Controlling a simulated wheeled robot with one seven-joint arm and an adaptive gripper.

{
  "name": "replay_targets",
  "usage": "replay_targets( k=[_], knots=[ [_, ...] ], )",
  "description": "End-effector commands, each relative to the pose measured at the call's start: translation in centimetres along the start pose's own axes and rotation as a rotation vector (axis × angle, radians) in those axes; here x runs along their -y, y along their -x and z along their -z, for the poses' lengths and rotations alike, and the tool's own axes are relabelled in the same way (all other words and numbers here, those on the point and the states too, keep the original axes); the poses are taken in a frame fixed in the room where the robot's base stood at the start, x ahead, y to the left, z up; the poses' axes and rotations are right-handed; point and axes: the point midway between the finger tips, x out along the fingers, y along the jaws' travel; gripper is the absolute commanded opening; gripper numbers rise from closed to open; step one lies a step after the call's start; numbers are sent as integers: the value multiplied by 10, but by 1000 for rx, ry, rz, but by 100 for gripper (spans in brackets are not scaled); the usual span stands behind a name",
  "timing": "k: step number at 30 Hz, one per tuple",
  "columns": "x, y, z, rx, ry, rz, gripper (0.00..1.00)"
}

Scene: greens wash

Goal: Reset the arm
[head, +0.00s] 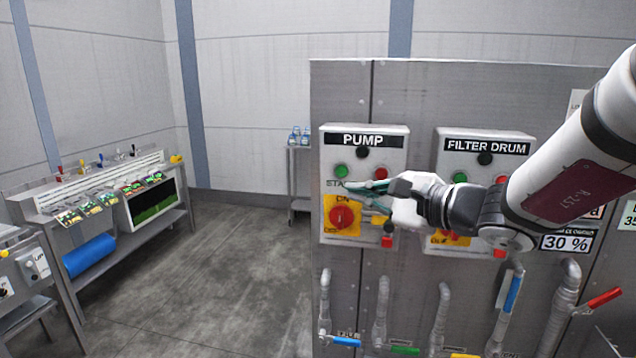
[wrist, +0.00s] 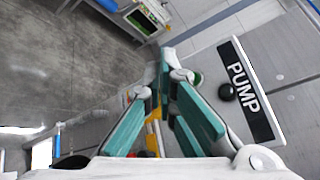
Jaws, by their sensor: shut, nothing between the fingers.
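My arm (head: 575,160) reaches in from the right in the head view. My gripper (head: 350,187) has teal finger pads and is in front of the PUMP control box (head: 393,142). It points left, between the box's green button (head: 341,170) and the red rotary switch (head: 342,216) on its yellow plate. In the wrist view the fingers (wrist: 163,60) come together at the tips with nothing between them. The PUMP label (wrist: 246,90) and a black knob (wrist: 227,92) show to their right. I cannot tell whether the fingertips touch the box.
The FILTER DRUM box (head: 487,147) is on the same grey panel (head: 340,90), partly behind my arm. Pipes with coloured valve handles, one blue (head: 512,295) and one red (head: 604,298), stick out below. A bench (head: 110,240) stands at the left. The concrete floor (head: 225,270) between is clear.

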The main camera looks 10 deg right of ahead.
Motion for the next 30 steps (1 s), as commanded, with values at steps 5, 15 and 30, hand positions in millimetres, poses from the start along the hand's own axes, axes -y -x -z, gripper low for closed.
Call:
replay_targets(
  k=[5,15,30],
  knots=[
    [-56,20,-64,94,263,-257,0],
    [-147,103,-96,141,805,-711,0],
    [-152,219,-46,-46,1502,-1131,0]
  ],
)
